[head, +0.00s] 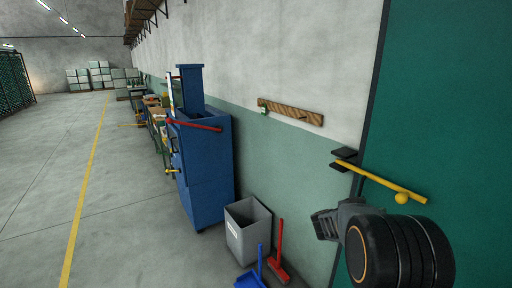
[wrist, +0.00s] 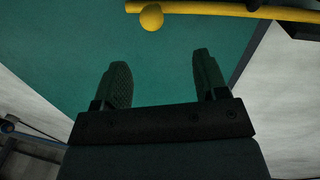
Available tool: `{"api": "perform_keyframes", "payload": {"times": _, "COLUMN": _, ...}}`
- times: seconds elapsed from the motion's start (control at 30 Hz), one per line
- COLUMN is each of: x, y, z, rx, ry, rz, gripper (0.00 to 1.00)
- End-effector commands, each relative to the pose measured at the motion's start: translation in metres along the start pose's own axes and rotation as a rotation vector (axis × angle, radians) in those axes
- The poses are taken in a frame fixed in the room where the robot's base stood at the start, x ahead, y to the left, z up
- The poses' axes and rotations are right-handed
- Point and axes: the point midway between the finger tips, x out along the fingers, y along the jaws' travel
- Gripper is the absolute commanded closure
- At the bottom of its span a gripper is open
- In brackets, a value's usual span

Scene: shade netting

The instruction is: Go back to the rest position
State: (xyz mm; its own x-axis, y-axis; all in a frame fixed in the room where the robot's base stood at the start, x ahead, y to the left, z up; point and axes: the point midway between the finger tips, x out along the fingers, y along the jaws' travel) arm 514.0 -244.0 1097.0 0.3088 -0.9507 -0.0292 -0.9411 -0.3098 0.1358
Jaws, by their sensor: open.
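My gripper (wrist: 160,60) shows in the wrist view with two dark ridged fingers spread apart and nothing between them. A yellow bar (wrist: 200,8) with a yellow ball (wrist: 152,17) on it lies beyond the fingertips, apart from them. In the head view the yellow bar (head: 382,182) is held near a dark bracket at the edge of the green panel (head: 450,90), and the ball (head: 402,197) hangs at its lower side. My black arm joint is below it at the right, and my fingers are not clear there.
A blue cabinet (head: 205,165) with a red bar, a grey bin (head: 248,230), a red broom (head: 279,255) and a blue dustpan (head: 251,279) stand along the wall. A wooden rail (head: 290,112) is on the wall. The floor at the left is open, with a yellow line (head: 85,185).

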Motion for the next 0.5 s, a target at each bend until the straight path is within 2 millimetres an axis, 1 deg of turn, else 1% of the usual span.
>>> {"api": "perform_keyframes", "payload": {"times": 0.07, "x": -0.002, "y": -0.020, "z": 0.010, "rx": 0.049, "ry": -0.051, "rz": -0.113, "gripper": 0.33}}
{"api": "perform_keyframes", "payload": {"times": 0.1, "x": -0.005, "y": -0.033, "z": 0.019, "rx": 0.068, "ry": -0.092, "rz": -0.194, "gripper": 0.33}}
{"api": "perform_keyframes", "payload": {"times": 0.17, "x": -0.015, "y": -0.053, "z": 0.036, "rx": 0.085, "ry": -0.168, "rz": -0.332, "gripper": 0.33}}
{"api": "perform_keyframes", "payload": {"times": 0.2, "x": -0.026, "y": -0.065, "z": 0.044, "rx": 0.095, "ry": -0.225, "rz": -0.430, "gripper": 0.33}}
{"api": "perform_keyframes", "payload": {"times": 0.27, "x": -0.049, "y": -0.080, "z": 0.053, "rx": 0.100, "ry": -0.321, "rz": -0.578, "gripper": 0.33}}
{"api": "perform_keyframes", "payload": {"times": 0.3, "x": -0.067, "y": -0.086, "z": 0.058, "rx": 0.094, "ry": -0.388, "rz": -0.671, "gripper": 0.33}}
{"api": "perform_keyframes", "payload": {"times": 0.37, "x": -0.097, "y": -0.090, "z": 0.065, "rx": 0.069, "ry": -0.496, "rz": -0.798, "gripper": 0.33}}
{"api": "perform_keyframes", "payload": {"times": 0.4, "x": -0.118, "y": -0.089, "z": 0.070, "rx": 0.041, "ry": -0.570, "rz": -0.874, "gripper": 0.33}}
{"api": "perform_keyframes", "payload": {"times": 0.47, "x": -0.151, "y": -0.080, "z": 0.076, "rx": -0.017, "ry": -0.683, "rz": -0.969, "gripper": 0.33}}
{"api": "perform_keyframes", "payload": {"times": 0.5, "x": -0.173, "y": -0.070, "z": 0.080, "rx": -0.069, "ry": -0.758, "rz": -1.023, "gripper": 0.33}}
